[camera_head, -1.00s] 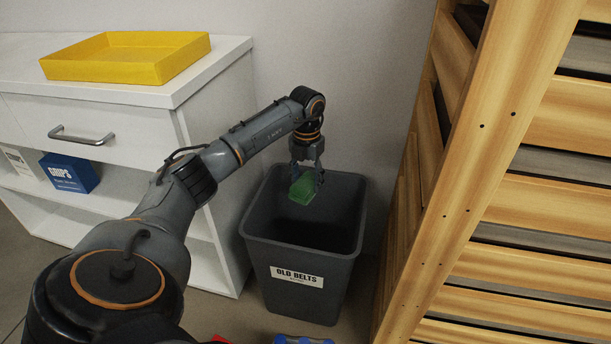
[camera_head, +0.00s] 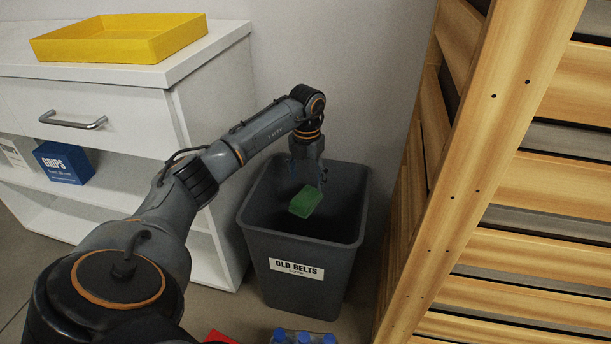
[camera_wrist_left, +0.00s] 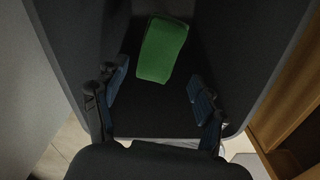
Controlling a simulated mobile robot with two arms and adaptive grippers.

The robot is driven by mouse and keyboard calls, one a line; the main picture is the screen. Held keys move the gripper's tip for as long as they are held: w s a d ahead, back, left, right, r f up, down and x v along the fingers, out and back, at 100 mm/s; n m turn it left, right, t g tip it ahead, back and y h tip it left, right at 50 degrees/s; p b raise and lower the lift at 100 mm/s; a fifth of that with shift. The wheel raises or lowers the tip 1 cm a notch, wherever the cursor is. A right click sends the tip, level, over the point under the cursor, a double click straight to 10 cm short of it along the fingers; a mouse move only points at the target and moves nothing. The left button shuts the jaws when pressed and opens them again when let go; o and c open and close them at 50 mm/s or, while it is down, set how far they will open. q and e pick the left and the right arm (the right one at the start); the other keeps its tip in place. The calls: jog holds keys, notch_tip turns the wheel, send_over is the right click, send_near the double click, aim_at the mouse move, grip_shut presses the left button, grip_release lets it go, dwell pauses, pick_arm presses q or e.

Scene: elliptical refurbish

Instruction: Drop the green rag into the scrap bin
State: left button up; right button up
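The green rag (camera_head: 306,201) is a small block-like piece inside the mouth of the dark grey bin (camera_head: 305,254), which bears a white label reading "OLD BELTS". My left gripper (camera_head: 307,176) points down into the bin, just above the rag. In the left wrist view its two fingers are spread apart, and the rag (camera_wrist_left: 162,50) lies beyond their tips, apart from them. The rag appears to be in mid-air; the bin's floor is dark. My right gripper is in neither view.
A white cabinet (camera_head: 195,84) with a yellow tray (camera_head: 120,47) on top stands left of the bin. A blue "GRIPS" box (camera_head: 64,163) sits on its shelf. A slatted wooden structure (camera_head: 470,180) rises close on the right. Blue-capped bottles (camera_head: 303,338) show at the bottom edge.

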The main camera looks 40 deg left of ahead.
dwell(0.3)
pick_arm(q)
notch_tip(320, 180, up, 12)
dwell(0.5)
dwell(0.3)
